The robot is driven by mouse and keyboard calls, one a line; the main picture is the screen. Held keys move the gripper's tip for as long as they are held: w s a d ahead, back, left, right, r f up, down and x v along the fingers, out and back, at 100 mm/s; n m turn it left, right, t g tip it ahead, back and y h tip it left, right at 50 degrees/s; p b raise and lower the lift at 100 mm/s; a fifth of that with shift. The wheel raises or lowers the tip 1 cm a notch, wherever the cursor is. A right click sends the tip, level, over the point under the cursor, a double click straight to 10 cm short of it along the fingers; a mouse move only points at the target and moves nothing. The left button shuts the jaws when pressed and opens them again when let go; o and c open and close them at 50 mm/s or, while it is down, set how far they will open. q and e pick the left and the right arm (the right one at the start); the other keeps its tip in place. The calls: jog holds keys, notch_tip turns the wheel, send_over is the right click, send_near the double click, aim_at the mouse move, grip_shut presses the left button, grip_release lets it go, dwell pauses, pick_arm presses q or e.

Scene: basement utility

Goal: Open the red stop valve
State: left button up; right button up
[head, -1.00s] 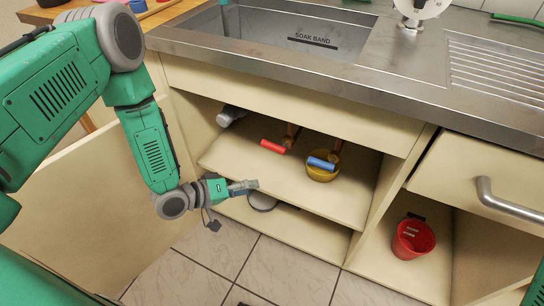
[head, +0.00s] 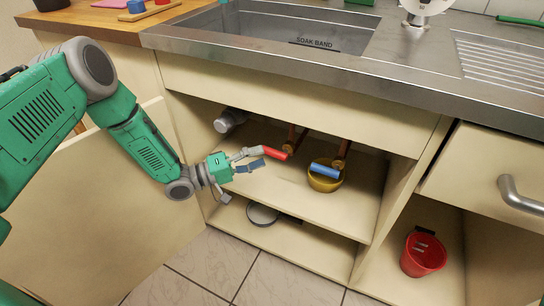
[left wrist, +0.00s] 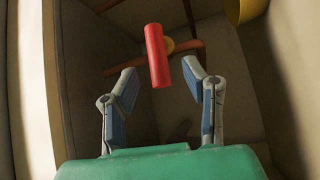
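The red stop valve's lever (head: 275,153) sits on a copper pipe (head: 291,137) inside the open sink cabinet. In the left wrist view the red lever (left wrist: 158,55) stands nearly upright, across an orange-brown pipe (left wrist: 190,57). My left gripper (head: 261,158) is in the cabinet opening just left of the lever. Its fingers are apart, and in the left wrist view the open fingers (left wrist: 159,76) lie either side of the lever's lower end. I cannot tell whether they touch it. My right gripper is not in view.
A grey cylinder (head: 230,120) is at the cabinet's left. A round grey object (head: 262,214) lies on the lower shelf. A red bucket (head: 423,255) stands at right. The open door (head: 100,205) is at left.

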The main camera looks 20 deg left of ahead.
aim_at(272, 154)
pick_arm(q)
jog(key=shift+b+x, duration=0.4)
jog(key=shift+x, duration=1.75)
jog(key=c, duration=0.9)
